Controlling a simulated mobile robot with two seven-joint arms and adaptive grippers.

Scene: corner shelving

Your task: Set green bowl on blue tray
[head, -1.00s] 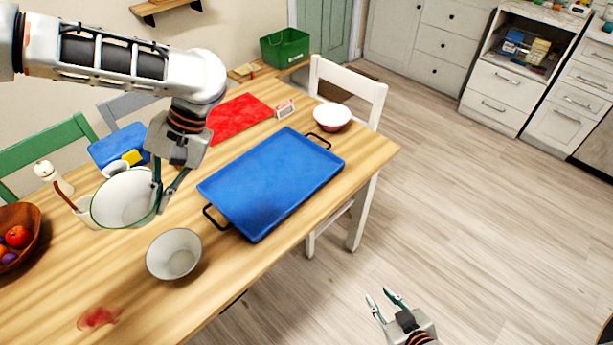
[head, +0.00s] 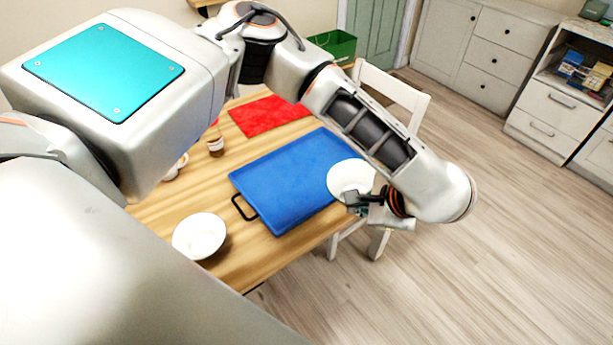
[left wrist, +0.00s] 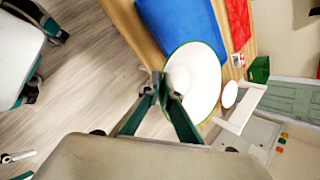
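The green bowl, white inside with a green rim (head: 346,176), is held by my left gripper (head: 362,200) near the tray's right end. In the left wrist view, the gripper's fingers (left wrist: 165,92) are closed on the rim of the bowl (left wrist: 203,75). The blue tray (head: 280,185) lies flat and empty on the wooden table; the bowl and left arm hide its right end. It also shows in the left wrist view (left wrist: 180,22). Whether the bowl touches the tray cannot be told. What appears to be my right gripper (left wrist: 22,164) shows small at the lower left, fingers apart.
A white bowl (head: 199,236) stands left of the tray. A white chair (head: 395,92) stands at the table's far right end. Open floor lies to the right.

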